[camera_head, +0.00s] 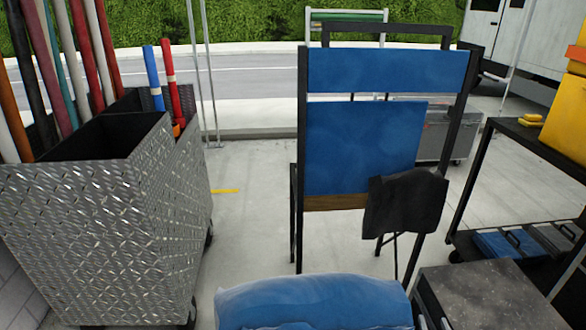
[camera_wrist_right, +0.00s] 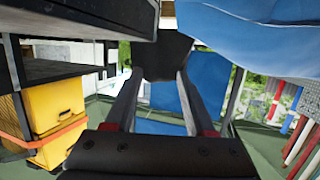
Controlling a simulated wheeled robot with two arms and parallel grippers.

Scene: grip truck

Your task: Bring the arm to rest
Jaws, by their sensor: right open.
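My right gripper (camera_wrist_right: 161,80) shows in the right wrist view, its two grey fingers spread apart and nothing held between them. Beyond the fingertips are a black pouch-like thing (camera_wrist_right: 163,55) and blue panels. In the head view that black thing (camera_head: 405,203) hangs at the lower right of a blue panel in a black frame (camera_head: 365,145). I cannot clearly make out the right gripper in the head view. My left gripper does not show in either view.
A blue cushion (camera_head: 315,300) and a dark case (camera_head: 485,295) lie close in front. A diamond-plate bin of poles (camera_head: 85,215) stands left. A dark rack (camera_head: 475,180) with yellow boxes (camera_head: 566,115) stands right. Clear floor (camera_head: 245,215) lies between bin and frame.

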